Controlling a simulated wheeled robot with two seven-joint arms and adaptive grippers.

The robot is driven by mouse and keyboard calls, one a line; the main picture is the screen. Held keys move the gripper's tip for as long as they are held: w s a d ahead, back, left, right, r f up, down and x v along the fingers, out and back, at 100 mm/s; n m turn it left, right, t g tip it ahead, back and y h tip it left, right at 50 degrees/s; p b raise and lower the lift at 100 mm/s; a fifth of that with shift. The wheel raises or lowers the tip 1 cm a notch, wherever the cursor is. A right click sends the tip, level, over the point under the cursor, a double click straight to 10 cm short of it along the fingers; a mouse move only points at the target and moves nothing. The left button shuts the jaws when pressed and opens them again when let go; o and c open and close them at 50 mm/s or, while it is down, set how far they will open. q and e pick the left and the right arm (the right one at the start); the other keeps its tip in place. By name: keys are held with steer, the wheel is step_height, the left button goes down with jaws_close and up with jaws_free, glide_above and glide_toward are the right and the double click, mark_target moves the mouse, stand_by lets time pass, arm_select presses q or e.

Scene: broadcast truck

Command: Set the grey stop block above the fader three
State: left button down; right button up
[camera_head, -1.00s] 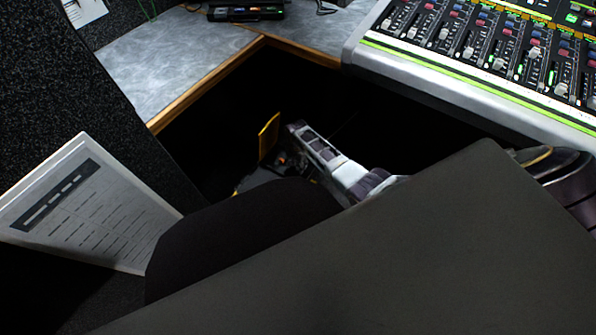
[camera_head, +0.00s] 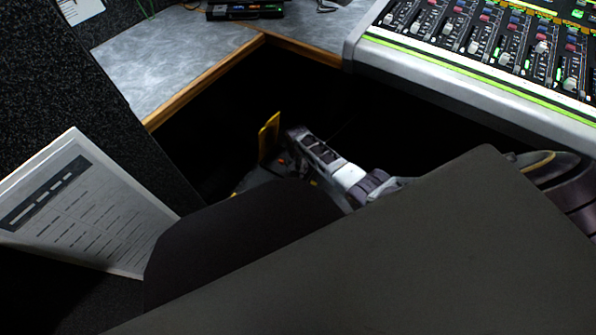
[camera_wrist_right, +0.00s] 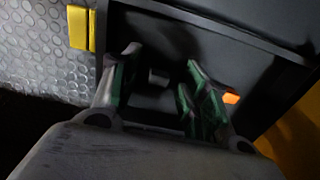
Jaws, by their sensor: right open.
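A small grey block (camera_wrist_right: 158,77), which looks like the stop block, sits in a dark recessed tray (camera_wrist_right: 180,22) in the right wrist view. My right gripper (camera_wrist_right: 163,62) is open, with its green-lined fingers on either side of the block and a visible gap to each. In the head view my right arm reaches in from the right to a dark area below the desk, and its fingertips cannot be made out. The mixing console (camera_head: 480,40) with its rows of faders is at the top right. I cannot tell which fader is three. My left gripper is not in view.
A grey desk top (camera_head: 170,60) with wooden edging is at the upper left, with a black device (camera_head: 245,11) on it. A white printed sheet (camera_head: 85,215) leans at the left. An orange piece (camera_wrist_right: 230,98) is beside the right finger. A yellow piece (camera_wrist_right: 80,28) is at the left.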

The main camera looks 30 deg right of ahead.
steer(key=shift+c, duration=0.3)
jaws_close()
steer(key=shift+r, duration=0.1)
